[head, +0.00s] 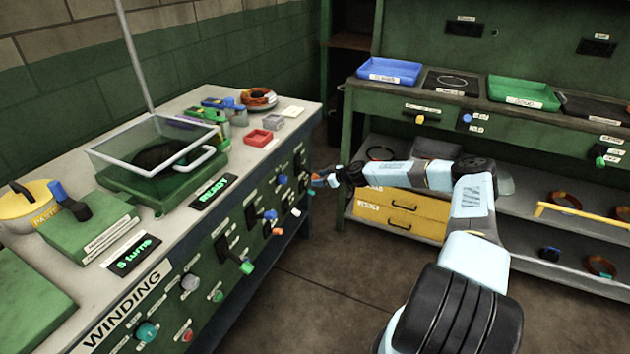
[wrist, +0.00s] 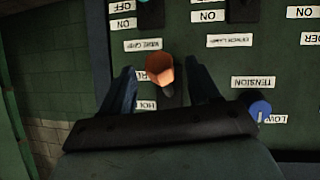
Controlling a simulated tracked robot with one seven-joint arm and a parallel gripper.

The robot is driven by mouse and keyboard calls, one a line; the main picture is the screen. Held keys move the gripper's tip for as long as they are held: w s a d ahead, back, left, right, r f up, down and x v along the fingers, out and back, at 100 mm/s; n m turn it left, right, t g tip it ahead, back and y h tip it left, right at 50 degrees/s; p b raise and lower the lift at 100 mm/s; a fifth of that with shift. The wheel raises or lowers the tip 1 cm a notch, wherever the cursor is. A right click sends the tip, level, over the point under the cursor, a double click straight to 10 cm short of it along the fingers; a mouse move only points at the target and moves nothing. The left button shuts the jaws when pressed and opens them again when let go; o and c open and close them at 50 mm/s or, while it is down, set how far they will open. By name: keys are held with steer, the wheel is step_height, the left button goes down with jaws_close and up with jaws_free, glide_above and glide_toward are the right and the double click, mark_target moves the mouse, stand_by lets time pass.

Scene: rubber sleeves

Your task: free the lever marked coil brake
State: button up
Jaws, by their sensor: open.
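My gripper (head: 325,180) is at the right end of the winding bench's front panel in the head view. In the wrist view my gripper (wrist: 160,72) is open, with one finger on each side of an orange-tipped lever (wrist: 160,66). The fingers stand apart from it; contact cannot be made out. The label by this lever is upside down and seems to read "WIRE GRIP". I cannot read "coil brake" on any label in either view. A green-tipped lever (head: 246,267) sticks out of the bench panel further left, its label unreadable.
A blue knob (wrist: 260,111) marked "TENSION" sits right of the gripper in the wrist view. The winding bench panel (head: 170,290) carries several other knobs and switches. A second bench (head: 360,112) with a yellow drawer unit (head: 403,214) stands beyond my arm. Floor between is clear.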

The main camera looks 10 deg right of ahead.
steer(key=v, duration=0.8)
steer(key=shift+s+d, duration=0.2)
steer(key=shift+s, duration=0.1)
steer(key=shift+r, duration=0.15)
steer(key=s+a+r+n+g+h, duration=0.25)
steer(key=s+a+r+g, duration=0.4)
steer(key=r, duration=0.65)
steer(key=s+r+m+h, duration=0.55)
steer(key=s+r, duration=1.35)
steer(key=r, duration=0.5)
steer(key=s+r+m+t, duration=0.1)
steer(key=s+r+m, duration=0.2)
steer(key=s+r, duration=0.4)
steer(key=s+r+m+t, duration=0.2)
steer(key=s+r+m, duration=0.2)
steer(key=s, duration=1.9)
step_height(320, 180, up, 4)
steer(key=shift+d+f+m+h, duration=0.2)
steer(key=shift+d+m+h, duration=0.1)
steer(key=shift+d+h, duration=0.15)
